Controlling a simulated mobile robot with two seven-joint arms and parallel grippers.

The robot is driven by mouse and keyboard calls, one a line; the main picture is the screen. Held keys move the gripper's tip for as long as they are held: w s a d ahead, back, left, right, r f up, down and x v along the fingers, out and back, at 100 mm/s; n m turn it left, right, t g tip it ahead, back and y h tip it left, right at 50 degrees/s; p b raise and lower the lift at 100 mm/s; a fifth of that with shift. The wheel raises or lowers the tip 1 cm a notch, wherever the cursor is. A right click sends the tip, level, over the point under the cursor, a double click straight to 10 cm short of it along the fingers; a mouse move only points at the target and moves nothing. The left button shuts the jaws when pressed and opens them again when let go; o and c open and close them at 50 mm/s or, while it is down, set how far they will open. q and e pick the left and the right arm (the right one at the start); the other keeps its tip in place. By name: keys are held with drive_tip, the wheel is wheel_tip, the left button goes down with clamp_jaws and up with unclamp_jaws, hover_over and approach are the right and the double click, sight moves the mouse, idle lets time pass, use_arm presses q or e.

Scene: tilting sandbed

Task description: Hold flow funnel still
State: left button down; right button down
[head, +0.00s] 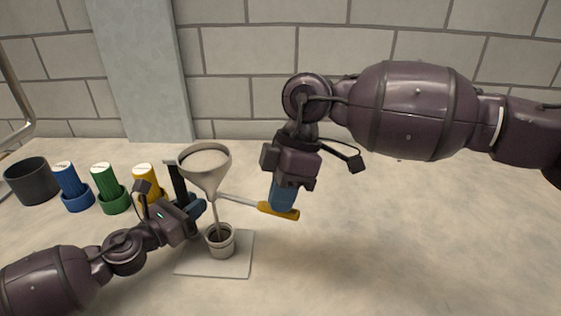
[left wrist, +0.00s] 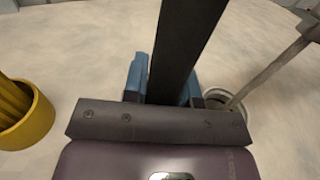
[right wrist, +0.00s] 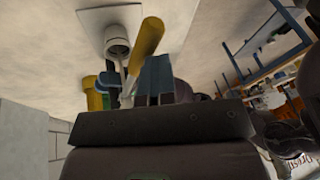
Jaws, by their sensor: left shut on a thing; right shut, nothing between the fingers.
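A pale grey funnel (head: 205,165) stands upright, its thin stem reaching down to a small pale cup (head: 221,243) on a light square plate (head: 205,265). My left gripper (head: 195,207) is shut on a dark upright bar (head: 177,182) beside the funnel; the bar appears joined near the rim. The bar (left wrist: 187,45) passes between the blue fingers in the left wrist view. My right gripper (head: 284,205) is shut and empty, pointing down at a yellow-handled tool (head: 279,211). The tool's grey rod runs toward the funnel stem; I cannot tell whether they touch.
Blue (head: 72,187), green (head: 109,188) and yellow (head: 147,183) ribbed containers stand in a row at left, beside a dark pot (head: 32,182). A block wall (head: 245,60) and pillar close off the back. The sandy surface at right is clear.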

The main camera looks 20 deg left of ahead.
drive_tip(key=shift+s+a+f, duration=0.1)
drive_tip(key=shift+s+f, duration=0.1)
drive_tip(key=shift+s, duration=0.2)
drive_tip(key=shift+w+a, duration=0.55)
drive_tip(key=shift+w, duration=0.05)
idle(0.4)
drive_tip(key=shift+w+r, duration=0.2)
drive_tip(key=d+v, duration=0.1)
drive_tip(key=v, duration=1.2)
drive_tip(key=shift+r, duration=0.2)
drive_tip(key=shift+s, duration=0.1)
